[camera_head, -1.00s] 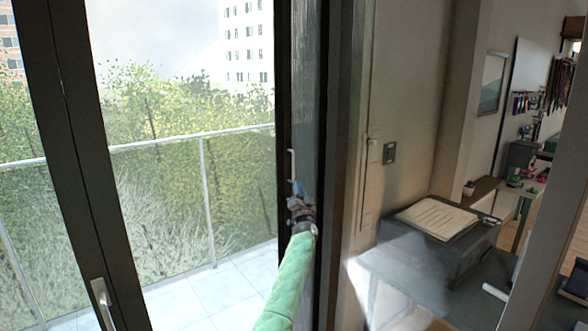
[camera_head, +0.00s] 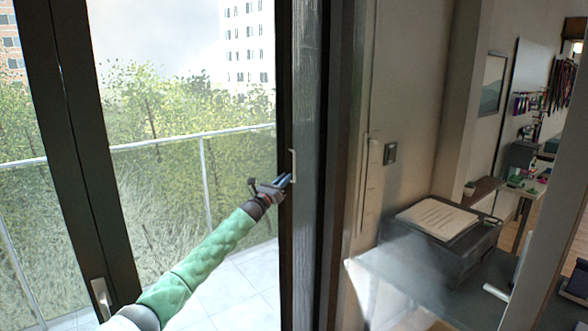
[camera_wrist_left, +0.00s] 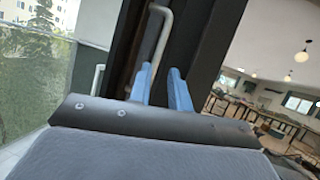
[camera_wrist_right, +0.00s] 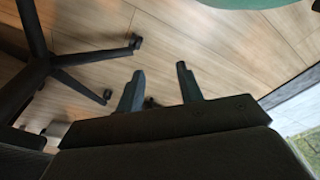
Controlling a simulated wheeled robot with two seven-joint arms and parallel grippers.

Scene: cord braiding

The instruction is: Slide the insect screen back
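The insect screen (camera_head: 306,110) is a narrow grey mesh strip beside the dark upright frame, right of the glass opening. Its pale bar handle (camera_head: 293,160) stands upright on the dark edge and also shows in the left wrist view (camera_wrist_left: 164,27). My left gripper (camera_head: 287,181) is at the lower part of the handle. In the left wrist view its blue fingers (camera_wrist_left: 161,88) are apart, with the handle's lower part close to the left finger; I cannot tell whether they touch. My right gripper (camera_wrist_right: 160,88) is open and empty above the wooden floor, outside the head view.
A dark door frame with a lever handle (camera_head: 102,297) stands at the left. Beyond the opening are a balcony railing (camera_head: 180,141) and bushes. At the right, a dark box with papers (camera_head: 440,217) sits on a grey surface. Chair legs (camera_wrist_right: 60,65) show in the right wrist view.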

